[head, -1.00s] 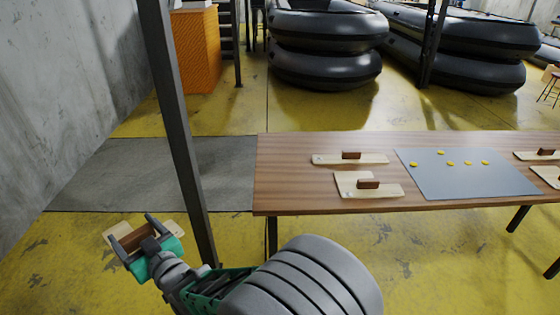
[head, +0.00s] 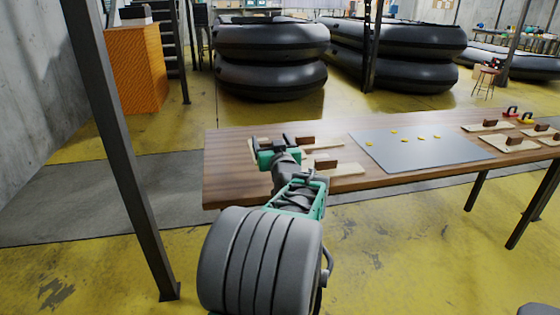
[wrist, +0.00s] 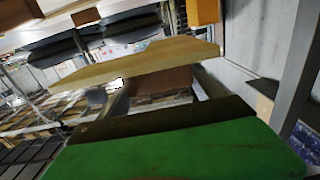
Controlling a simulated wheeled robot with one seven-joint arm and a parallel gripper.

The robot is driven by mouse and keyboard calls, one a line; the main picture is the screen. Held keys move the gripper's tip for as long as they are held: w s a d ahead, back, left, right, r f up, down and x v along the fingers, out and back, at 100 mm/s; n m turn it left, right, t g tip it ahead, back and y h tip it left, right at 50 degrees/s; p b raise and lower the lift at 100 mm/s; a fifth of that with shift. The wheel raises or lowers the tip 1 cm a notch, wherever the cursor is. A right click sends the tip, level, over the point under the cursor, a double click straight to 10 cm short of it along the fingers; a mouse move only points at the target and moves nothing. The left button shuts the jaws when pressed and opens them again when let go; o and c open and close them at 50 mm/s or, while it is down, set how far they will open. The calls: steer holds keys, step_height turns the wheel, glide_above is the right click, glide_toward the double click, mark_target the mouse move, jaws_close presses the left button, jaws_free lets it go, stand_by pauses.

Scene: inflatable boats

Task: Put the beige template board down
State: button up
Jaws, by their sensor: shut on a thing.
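My gripper (head: 276,147) is shut on the brown handle (wrist: 160,80) of a beige template board (wrist: 140,66). In the head view the held board shows only as a pale edge (head: 251,149) beside the gripper, over the table's left part. The rest is hidden by my gripper. I cannot tell whether the board touches the tabletop. In the wrist view the board spans the upper middle, beyond the green finger mount.
The wooden table (head: 232,172) bears more handled boards, one close to the gripper's right (head: 343,170). A grey sheet (head: 425,150) with yellow discs lies further right. A dark post (head: 118,150) stands left. Stacked inflatable boats (head: 270,75) are behind. The table's left end is bare.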

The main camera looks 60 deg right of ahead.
steer(key=shift+s+d, duration=0.5)
steer(key=shift+s, duration=0.1)
steer(key=w+f, duration=0.3)
steer(key=w, duration=0.1)
steer(key=w+f, duration=0.3)
steer(key=w, duration=0.2)
steer(key=w+a+f, duration=0.1)
steer(key=w+f, duration=0.2)
steer(key=w, duration=0.1)
steer(key=shift+w+f, duration=0.25)
steer(key=shift+f, duration=0.05)
step_height(320, 180, down, 3)
steer(key=shift+w+f+b, duration=0.15)
steer(key=shift+f+b, duration=0.05)
steer(key=shift+b, duration=0.25)
steer(key=o, duration=1.5)
